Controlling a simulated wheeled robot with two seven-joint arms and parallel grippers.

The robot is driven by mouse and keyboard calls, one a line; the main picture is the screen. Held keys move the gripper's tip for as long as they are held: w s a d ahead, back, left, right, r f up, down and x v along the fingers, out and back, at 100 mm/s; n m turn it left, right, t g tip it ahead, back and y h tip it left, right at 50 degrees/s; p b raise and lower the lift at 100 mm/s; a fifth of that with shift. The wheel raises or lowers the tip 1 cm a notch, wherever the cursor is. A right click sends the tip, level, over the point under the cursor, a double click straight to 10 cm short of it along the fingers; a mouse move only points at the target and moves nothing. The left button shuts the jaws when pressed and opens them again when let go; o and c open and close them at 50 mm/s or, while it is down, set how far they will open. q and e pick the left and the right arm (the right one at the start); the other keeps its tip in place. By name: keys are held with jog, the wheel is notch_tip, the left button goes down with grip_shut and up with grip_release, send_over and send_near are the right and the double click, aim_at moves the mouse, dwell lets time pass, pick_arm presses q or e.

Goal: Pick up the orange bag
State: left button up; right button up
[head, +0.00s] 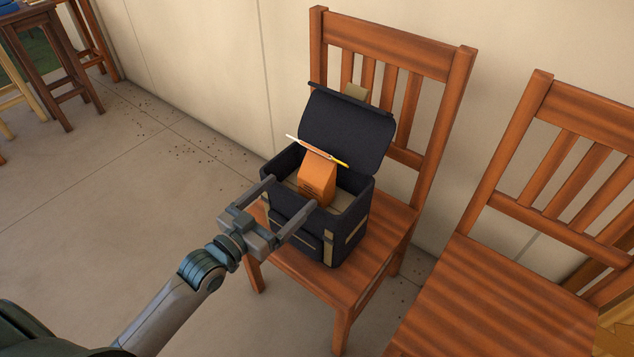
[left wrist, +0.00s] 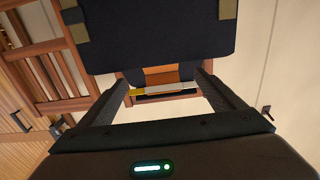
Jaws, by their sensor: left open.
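The orange bag (head: 317,180) stands upright inside an open dark blue backpack-like bag (head: 283,217). A thin white and yellow strip (head: 318,151) lies across the orange bag's top. In the left wrist view the orange bag (left wrist: 160,74) shows only in part, between the fingers, with the strip (left wrist: 165,91) across it. My left gripper (head: 293,191) is open at the dark bag's near side, its fingers spread toward the orange bag. I see no contact with the orange bag. Its lower part is hidden by the dark bag's wall. My right gripper is out of view.
The dark bag sits on a wooden chair (head: 383,246), its lid (head: 345,130) raised toward the chair back. A second wooden chair (head: 500,305) stands to the right. The wall (head: 210,60) is behind. A stool (head: 50,60) is at far left; the floor between is open.

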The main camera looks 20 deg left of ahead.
aim_at(316, 168)
pick_arm(q)
jog(key=x, duration=0.6)
jog(key=shift+w+d, duration=0.1)
jog(key=shift+w, duration=0.25)
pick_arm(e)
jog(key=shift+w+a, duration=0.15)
pick_arm(q)
jog(key=shift+w+d, duration=0.25)
jog(key=shift+w, duration=0.4)
jog(key=shift+x, duration=1.85)
jog(key=shift+f, duration=0.1)
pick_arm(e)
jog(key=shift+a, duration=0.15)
pick_arm(q)
jog(key=c, duration=1.8)
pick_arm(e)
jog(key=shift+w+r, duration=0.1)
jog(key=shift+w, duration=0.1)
